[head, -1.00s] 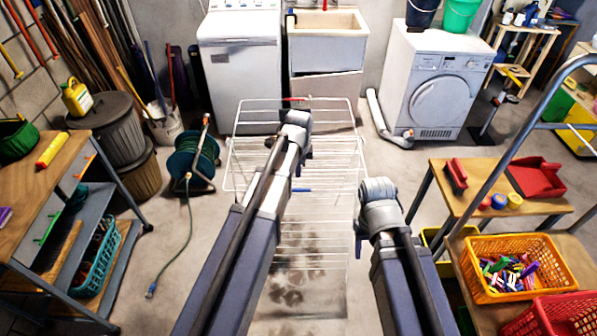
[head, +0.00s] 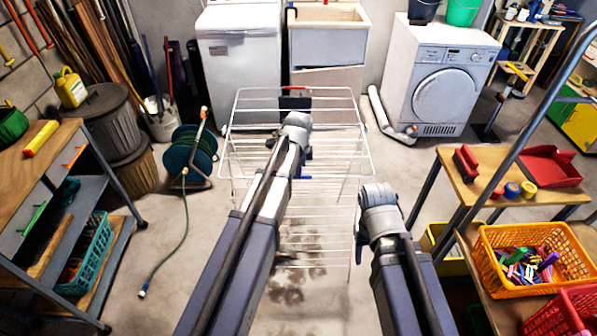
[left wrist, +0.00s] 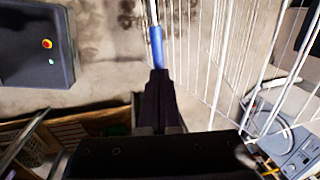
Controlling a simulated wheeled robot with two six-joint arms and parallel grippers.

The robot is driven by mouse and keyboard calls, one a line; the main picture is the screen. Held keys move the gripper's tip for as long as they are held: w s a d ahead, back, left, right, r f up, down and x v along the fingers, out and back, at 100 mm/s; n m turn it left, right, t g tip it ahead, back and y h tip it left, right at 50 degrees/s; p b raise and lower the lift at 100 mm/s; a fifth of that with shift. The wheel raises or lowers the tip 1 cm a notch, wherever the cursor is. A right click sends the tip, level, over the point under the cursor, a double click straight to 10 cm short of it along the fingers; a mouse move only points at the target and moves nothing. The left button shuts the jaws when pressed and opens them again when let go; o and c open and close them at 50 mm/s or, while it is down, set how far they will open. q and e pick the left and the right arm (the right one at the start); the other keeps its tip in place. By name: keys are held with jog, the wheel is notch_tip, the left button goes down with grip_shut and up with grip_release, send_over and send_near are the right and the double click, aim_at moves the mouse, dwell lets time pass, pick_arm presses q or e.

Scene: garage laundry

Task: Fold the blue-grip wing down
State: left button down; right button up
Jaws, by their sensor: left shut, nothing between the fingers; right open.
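A white wire drying rack (head: 237,125) stands ahead in the head view, with a red grip (head: 292,88) on its far edge. The blue grip (head: 303,177) shows small beside my left arm, on the rack's near side. In the left wrist view the blue grip (left wrist: 156,45) lies just beyond the tips of my left gripper (left wrist: 157,74). That gripper is shut and empty; I cannot tell whether it touches the grip. In the head view the left gripper (head: 307,154) is partly hidden by its wrist. My right gripper (head: 361,240) is open, right of the rack, its fingers hardly visible.
A hose reel (head: 192,155) with a trailing green hose stands left of the rack. A workbench (head: 40,160) is at left. A wooden table (head: 458,185) and an orange basket (head: 485,270) are at right. A washer (head: 240,60), sink and dryer (head: 440,75) stand behind.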

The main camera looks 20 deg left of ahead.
pick_arm(q)
jog(key=shift+f, duration=0.1)
jog(key=w+a+f+t+y+b, duration=0.1)
jog(key=w+f+t+b, duration=0.15)
jog(key=f+b, duration=0.75)
jog(key=w+f+t+y+b, duration=0.15)
jog(key=f+t+b, duration=0.35)
jog(key=b, duration=0.9)
jog(key=w+a+f+t+b, duration=0.1)
jog(key=w+f+t+b, duration=0.15)
jog(key=f+b, duration=0.8)
jog(key=b+x, duration=0.7)
jog(key=x, duration=0.2)
jog(key=shift+w+a, duration=0.15)
jog(key=shift+w, duration=0.1)
jog(key=shift+f, duration=0.1)
jog(key=s+d, duration=0.2)
jog(key=s, duration=0.4)
jog(key=s+d+r+p, duration=0.1)
jog(key=s+d, duration=0.1)
jog(key=s, duration=0.5)
jog(key=shift+s+r+p, duration=0.25)
jog(key=shift+r+p, duration=0.05)
jog(key=shift+r, duration=0.05)
